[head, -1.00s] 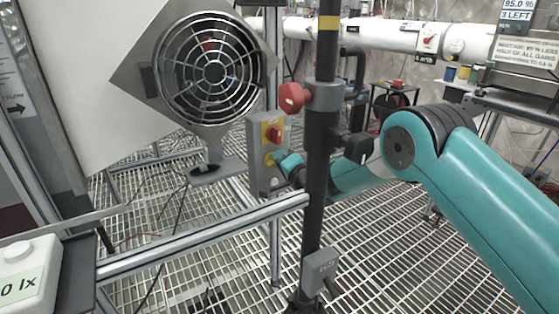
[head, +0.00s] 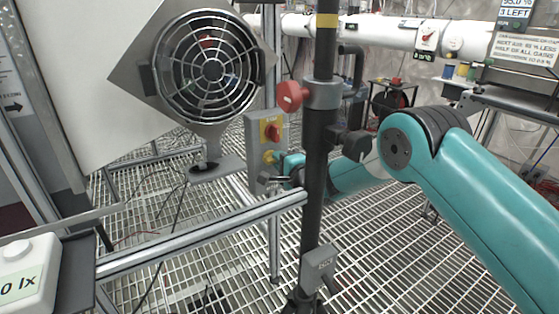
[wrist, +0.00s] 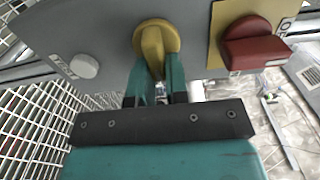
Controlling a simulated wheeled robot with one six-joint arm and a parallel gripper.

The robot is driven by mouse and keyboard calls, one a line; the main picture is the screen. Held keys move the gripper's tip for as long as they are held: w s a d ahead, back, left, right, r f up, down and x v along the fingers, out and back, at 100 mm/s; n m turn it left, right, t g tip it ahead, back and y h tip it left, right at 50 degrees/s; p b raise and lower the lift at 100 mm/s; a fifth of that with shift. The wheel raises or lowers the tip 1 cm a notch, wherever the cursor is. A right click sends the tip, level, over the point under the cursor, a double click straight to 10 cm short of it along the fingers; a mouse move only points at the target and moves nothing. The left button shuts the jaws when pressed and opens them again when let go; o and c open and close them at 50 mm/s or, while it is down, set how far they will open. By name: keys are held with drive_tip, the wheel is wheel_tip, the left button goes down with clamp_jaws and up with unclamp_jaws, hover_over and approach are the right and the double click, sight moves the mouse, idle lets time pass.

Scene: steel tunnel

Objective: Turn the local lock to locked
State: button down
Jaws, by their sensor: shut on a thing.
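A grey control box (head: 252,150) stands on a frame left of the black pole. It carries a yellow knob (wrist: 155,38), which also shows in the head view (head: 268,157), and a red rotary switch (wrist: 254,46) on a yellow plate. I can read no lock label on the yellow knob. My gripper (wrist: 160,72) is shut on the yellow knob, its two teal fingers on either side of the knob's grip. In the head view my gripper is partly hidden behind the pole.
The black pole (head: 318,160) with a red knob (head: 289,96) stands in front of my gripper. A metal rail (head: 200,236) crosses below the box. A round caged fan (head: 211,70) is at upper left. A white button (wrist: 84,66) sits left of the yellow knob.

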drive_tip(key=shift+f, duration=0.1)
drive_tip(key=c, duration=1.1)
unclamp_jaws()
drive_tip(key=shift+s, duration=0.1)
drive_tip(key=b+v, duration=0.5)
drive_tip(key=v, duration=1.2)
drive_tip(key=shift+s+d+b, duration=0.15)
drive_tip(key=shift+d+b, duration=0.05)
drive_tip(key=shift+b, duration=0.1)
